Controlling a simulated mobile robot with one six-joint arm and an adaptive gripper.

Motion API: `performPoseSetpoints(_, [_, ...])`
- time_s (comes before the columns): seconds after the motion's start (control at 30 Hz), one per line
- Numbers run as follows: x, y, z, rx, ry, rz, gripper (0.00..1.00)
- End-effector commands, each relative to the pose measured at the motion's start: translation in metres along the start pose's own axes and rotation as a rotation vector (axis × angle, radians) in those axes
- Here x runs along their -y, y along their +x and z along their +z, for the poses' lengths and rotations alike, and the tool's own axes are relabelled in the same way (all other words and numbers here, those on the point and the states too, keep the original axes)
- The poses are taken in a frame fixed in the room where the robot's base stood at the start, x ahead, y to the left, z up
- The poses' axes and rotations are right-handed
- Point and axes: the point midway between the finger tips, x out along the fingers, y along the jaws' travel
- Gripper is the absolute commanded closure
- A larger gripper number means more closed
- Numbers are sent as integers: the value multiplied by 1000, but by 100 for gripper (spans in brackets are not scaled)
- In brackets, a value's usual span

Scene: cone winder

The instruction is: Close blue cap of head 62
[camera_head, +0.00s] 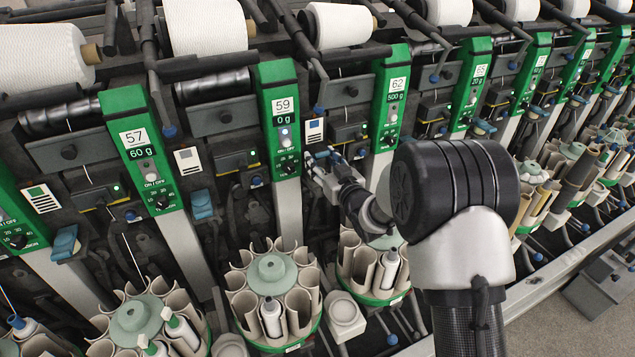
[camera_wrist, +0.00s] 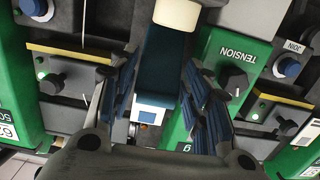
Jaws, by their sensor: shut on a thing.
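My gripper (camera_head: 318,162) is between the panels of heads 59 and 62, low on the machine front. In the wrist view its blue-padded fingers (camera_wrist: 163,80) are on either side of a dark blue cap (camera_wrist: 166,62) and shut on it. A cream part (camera_wrist: 177,14) is at the cap's upper end. The fingers and my arm hide most of the cap in the head view, and its tilt is unclear.
Head 59 panel (camera_head: 281,118) stands left of my gripper; its tension knob (camera_wrist: 233,80) is close to a finger. Bobbin magazines (camera_head: 271,270) sit below, and white yarn cones (camera_head: 340,25) above. Another blue cap (camera_head: 201,205) is at the left.

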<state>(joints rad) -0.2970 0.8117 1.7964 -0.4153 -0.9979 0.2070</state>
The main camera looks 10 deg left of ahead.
Motion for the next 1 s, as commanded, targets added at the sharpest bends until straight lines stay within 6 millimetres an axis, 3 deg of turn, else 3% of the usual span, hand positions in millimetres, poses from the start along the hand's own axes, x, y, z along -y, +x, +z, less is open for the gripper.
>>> performPoseSetpoints(0.03, [-1, 2, 11, -27, 1, -2, 98])
performPoseSetpoints(0.5, [-3, -2, 26, -306, 2, -3, 99])
performPoseSetpoints(1.0, [-3, -3, 29, -368, 1, -2, 99])
